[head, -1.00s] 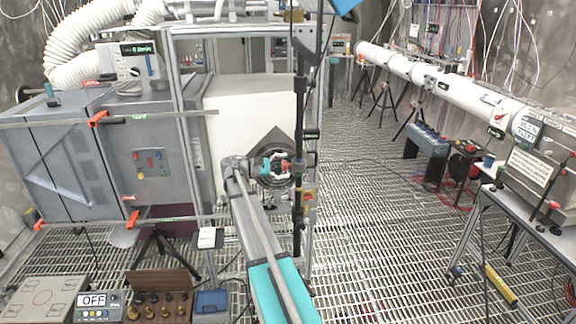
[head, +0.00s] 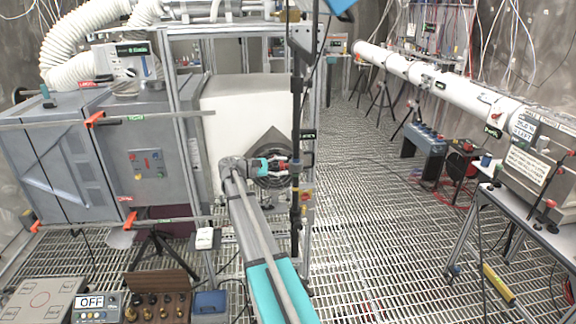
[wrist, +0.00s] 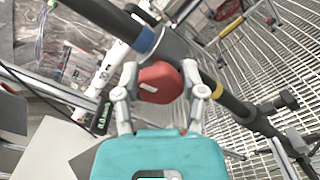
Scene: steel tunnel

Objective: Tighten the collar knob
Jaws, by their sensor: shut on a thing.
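The collar knob (wrist: 159,84) is red with a small pale mark and sits against a dark pole (wrist: 105,22) in the wrist view. My gripper (wrist: 160,78) has a teal body and two pale fingers, one on each side of the knob, shut on it. The pole has a blue band and a yellow band on either side of the knob. In the head view my gripper (head: 280,166) reaches from the left to the upright black pole (head: 297,120). The knob is small there and mostly hidden by the fingers.
A white box (head: 240,110) and grey cabinet (head: 75,165) stand left of the pole. A long white tube (head: 440,83) and a steel bench (head: 540,225) are at the right. Open grating floor (head: 385,230) lies between. A yellow level (head: 499,283) lies near the bench.

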